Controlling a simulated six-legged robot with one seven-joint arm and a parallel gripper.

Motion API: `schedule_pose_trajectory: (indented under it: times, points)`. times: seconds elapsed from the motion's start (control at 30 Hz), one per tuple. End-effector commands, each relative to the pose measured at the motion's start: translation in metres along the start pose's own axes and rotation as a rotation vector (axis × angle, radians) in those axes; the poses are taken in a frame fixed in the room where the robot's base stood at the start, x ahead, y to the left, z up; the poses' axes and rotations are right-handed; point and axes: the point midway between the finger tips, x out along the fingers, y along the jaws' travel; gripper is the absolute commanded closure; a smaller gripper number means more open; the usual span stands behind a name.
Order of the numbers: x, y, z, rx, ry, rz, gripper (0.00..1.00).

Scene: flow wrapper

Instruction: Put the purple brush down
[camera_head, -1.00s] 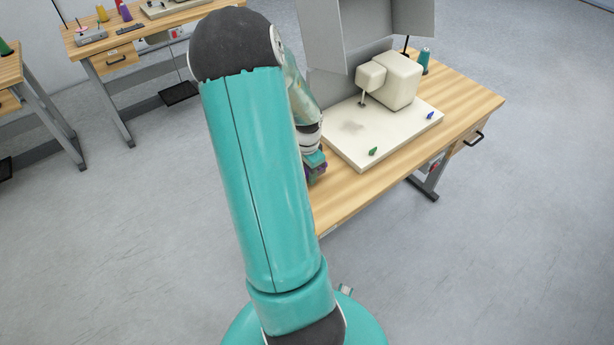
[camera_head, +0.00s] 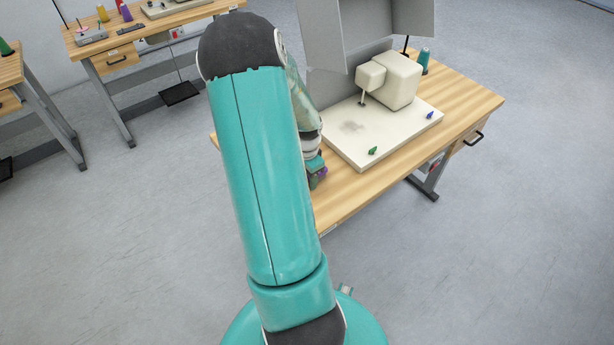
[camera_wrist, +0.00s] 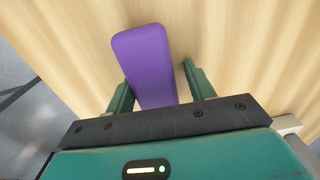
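The purple brush (camera_wrist: 148,62) shows in the wrist view as a smooth, rounded purple block over the pale wooden table top. Its near end lies between the two fingers of my gripper (camera_wrist: 158,88). Bare wood shows between the brush and the right finger, and the left finger is close beside it, so my gripper looks open around it. In the head view a small purple patch of the brush (camera_head: 323,172) shows by my gripper (camera_head: 315,168), low at the workbench's left part. My arm and gripper hide most of it.
The wooden workbench (camera_head: 350,203) carries a cream machine (camera_head: 398,82) on a white base plate (camera_head: 350,140), with a green knob (camera_head: 373,150) and a blue knob (camera_head: 430,115). A teal spool (camera_head: 424,58) stands behind. The bench's front strip is clear.

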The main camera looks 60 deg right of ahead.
Motion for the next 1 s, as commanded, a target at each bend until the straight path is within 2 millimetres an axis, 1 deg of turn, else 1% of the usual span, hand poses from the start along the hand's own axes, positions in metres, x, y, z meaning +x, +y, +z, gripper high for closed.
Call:
schedule_pose_trajectory:
  times: [0.03, 0.07, 0.73, 0.87, 0.97, 1.0]
  points:
    - [0.012, 0.009, 0.002, 0.001, -0.001, 0.021, 0.39]
    - [0.012, 0.010, 0.002, 0.001, -0.002, 0.022, 0.37]
    - [0.010, 0.013, 0.000, -0.002, 0.002, 0.026, 0.37]
    - [0.000, 0.013, 0.000, -0.004, 0.003, 0.026, 0.37]
    - [-0.017, 0.011, 0.000, -0.002, 0.006, 0.022, 0.37]
    - [-0.026, 0.011, 0.001, -0.002, 0.005, 0.020, 0.37]
